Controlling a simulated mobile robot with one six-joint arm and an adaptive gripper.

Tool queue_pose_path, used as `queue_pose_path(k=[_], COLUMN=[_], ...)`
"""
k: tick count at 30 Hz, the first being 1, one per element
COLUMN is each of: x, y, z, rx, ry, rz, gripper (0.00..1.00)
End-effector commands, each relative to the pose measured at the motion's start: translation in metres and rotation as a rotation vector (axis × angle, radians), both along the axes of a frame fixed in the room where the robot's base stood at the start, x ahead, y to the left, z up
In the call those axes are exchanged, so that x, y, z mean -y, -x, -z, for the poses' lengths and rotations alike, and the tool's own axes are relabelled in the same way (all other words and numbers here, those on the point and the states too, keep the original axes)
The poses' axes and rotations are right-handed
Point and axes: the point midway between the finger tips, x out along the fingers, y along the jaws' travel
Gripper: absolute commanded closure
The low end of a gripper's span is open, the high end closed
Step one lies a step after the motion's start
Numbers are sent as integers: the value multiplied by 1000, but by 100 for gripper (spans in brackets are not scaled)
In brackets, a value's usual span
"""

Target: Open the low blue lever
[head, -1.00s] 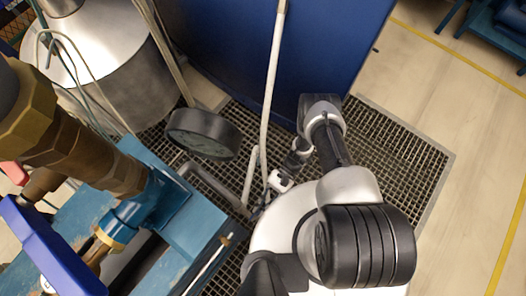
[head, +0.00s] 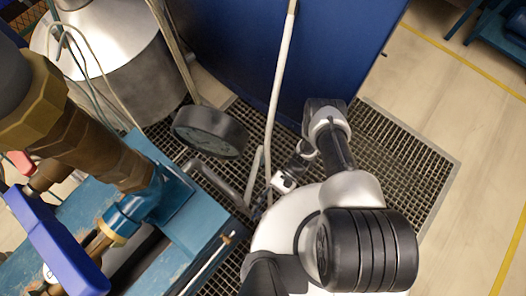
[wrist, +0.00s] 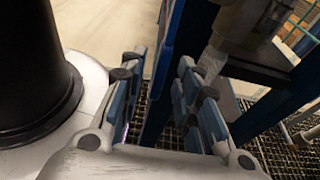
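A blue lever (head: 55,245) shows at the lower left of the head view, beside a brass valve fitting. I cannot tell whether it is the low one. My gripper is small and partly hidden in the head view, beyond my arm, near the thin pipes. In the wrist view my gripper (wrist: 160,80) has its two fingers apart, with nothing held between them. A narrow blue upright piece (wrist: 170,30) shows beyond the fingertips; I cannot tell whether it is a lever or part of the frame.
A blue bench frame (head: 185,215) with a large brass pipe (head: 95,150) stands at left. A round dark gauge (head: 210,132) and a thin white pipe (head: 277,95) are near my arm. A blue panel (head: 330,45) stands behind. Floor at right is clear.

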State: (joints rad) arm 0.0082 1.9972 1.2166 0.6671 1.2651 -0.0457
Motion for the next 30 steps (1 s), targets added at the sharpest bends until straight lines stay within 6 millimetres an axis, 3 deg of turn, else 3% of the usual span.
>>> queue_pose_path(k=[8, 21, 30], x=[5, 56, 71], y=[-7, -72, -92], z=[-2, -23, -29], rx=[3, 3, 1], ry=[-1, 1, 1], rz=[1, 2, -1], gripper=[70, 70, 70])
